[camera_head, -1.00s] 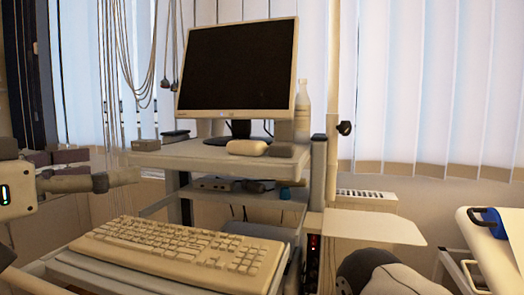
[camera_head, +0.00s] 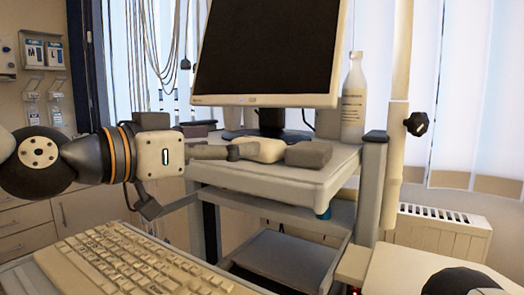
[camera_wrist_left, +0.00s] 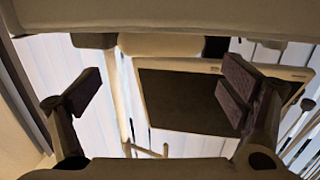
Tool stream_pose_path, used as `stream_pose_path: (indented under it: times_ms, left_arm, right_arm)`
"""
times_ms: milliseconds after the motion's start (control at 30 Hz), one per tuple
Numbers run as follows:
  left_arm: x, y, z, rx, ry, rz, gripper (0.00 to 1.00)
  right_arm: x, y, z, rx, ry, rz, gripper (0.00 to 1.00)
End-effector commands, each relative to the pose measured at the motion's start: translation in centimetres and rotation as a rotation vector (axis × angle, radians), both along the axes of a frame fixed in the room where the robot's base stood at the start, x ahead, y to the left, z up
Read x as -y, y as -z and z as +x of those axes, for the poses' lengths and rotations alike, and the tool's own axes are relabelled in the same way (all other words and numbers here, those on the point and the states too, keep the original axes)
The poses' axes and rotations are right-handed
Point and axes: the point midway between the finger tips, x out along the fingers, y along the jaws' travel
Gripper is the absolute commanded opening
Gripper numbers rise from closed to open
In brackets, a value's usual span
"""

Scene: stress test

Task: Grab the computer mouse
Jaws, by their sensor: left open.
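The computer mouse (camera_head: 258,148) is a pale beige rounded shape on the top shelf of the cart, in front of the monitor's foot. In the left wrist view, which is upside down, the mouse (camera_wrist_left: 160,45) shows near the top, between the two finger pads in the picture. My left gripper (camera_head: 236,152) comes in from the left at shelf height, close beside the mouse. It is open, with its pads (camera_wrist_left: 160,95) wide apart and nothing held. In the head view its fingers overlap the mouse's left side; contact cannot be told. My right gripper is not in view.
A grey block (camera_head: 308,154) sits just right of the mouse. The monitor (camera_head: 268,50) stands behind, with a bottle (camera_head: 353,100) to its right. The shelf edge (camera_head: 262,182) runs below my gripper. A keyboard (camera_head: 125,262) lies lower in front.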

Motion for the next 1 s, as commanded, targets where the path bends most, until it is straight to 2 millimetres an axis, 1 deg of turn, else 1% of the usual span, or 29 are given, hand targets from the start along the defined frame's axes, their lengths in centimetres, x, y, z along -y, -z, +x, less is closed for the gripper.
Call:
stream_pose_path:
  times_ms: [33,133,333,433,600,633,667,700,767,800,1000]
  left_arm:
    - [0.5,0.3,0.6,-0.004,0.001,0.0,0.91]
    - [1.3,0.4,1.4,-0.004,0.001,-0.001,0.91]
    - [3.9,0.8,4.1,-0.001,0.0,0.0,0.91]
    - [4.5,0.6,4.6,0.001,0.0,-0.001,0.91]
    - [4.5,0.4,4.6,0.004,0.0,-0.002,0.91]
    - [4.5,0.4,4.6,0.004,0.0,-0.002,0.89]
    - [4.5,0.4,4.6,0.004,0.0,-0.002,0.82]
    - [4.5,0.4,4.6,0.004,0.0,-0.002,0.73]
    - [4.5,0.4,4.6,0.004,0.0,-0.002,0.59]
    - [4.5,0.4,4.6,0.003,0.0,-0.001,0.56]
    - [4.5,0.4,4.6,0.004,0.0,-0.001,0.55]
  right_arm:
    - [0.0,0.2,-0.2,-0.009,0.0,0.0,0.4]
    - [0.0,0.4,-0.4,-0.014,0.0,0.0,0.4]
    - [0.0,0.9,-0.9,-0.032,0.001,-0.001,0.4]
    - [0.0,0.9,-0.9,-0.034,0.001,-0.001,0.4]
    - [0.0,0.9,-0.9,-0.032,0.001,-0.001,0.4]
    - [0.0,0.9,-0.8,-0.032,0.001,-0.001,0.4]
    - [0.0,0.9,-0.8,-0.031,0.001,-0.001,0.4]
    - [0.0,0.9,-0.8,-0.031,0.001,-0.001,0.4]
    - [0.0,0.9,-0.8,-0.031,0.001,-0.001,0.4]
    - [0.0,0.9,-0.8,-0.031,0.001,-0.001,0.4]
    - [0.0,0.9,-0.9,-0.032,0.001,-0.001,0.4]
